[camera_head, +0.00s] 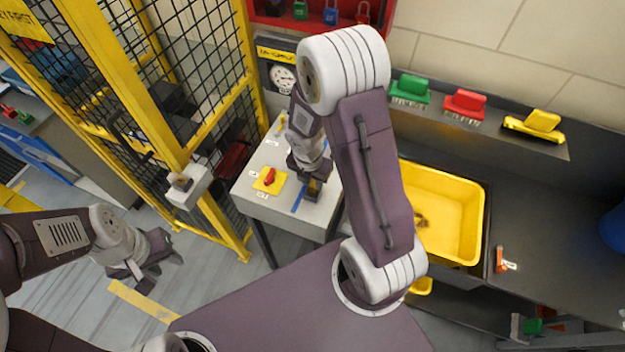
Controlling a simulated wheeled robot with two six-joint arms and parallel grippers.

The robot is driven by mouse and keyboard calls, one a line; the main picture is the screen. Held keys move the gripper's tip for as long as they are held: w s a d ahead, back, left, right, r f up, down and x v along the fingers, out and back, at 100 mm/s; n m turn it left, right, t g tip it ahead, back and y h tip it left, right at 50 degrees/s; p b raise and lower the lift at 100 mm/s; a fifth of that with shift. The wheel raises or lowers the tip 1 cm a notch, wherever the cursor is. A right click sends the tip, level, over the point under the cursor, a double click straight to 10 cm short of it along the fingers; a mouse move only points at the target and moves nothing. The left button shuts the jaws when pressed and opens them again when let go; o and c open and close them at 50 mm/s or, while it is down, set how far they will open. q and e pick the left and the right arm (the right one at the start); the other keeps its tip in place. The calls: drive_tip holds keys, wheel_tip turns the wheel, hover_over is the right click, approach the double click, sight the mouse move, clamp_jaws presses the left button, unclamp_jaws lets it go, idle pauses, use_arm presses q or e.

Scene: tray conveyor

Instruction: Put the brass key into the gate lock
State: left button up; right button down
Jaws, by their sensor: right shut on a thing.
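The gate lock (182,183) is a pale box with a dark and brass-coloured front, fixed to the yellow gate post. My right gripper (311,178) is low over the right side of the white cabinet top, to the right of the lock and well apart from it. It is shut on a small brass-coloured thing (314,188), which looks like the brass key; the fingers hide most of it. I cannot tell whether it touches the cabinet. My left gripper (160,268) is open and empty above the floor, below the lock in the picture.
The white cabinet (300,209) carries a red rotary switch (269,176) on a yellow plate. The yellow mesh fence (132,95) stands at left. A yellow bin (462,215) sits in the bench at right, below several brushes.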

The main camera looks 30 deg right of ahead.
drive_tip(key=shift+r+p, duration=0.85)
drive_tip(key=shift+r, duration=0.05)
wheel_tip(320, 180, up, 4)
drive_tip(key=p, duration=0.4)
drive_tip(key=shift+r+p, duration=0.1)
drive_tip(key=shift+p, duration=0.3)
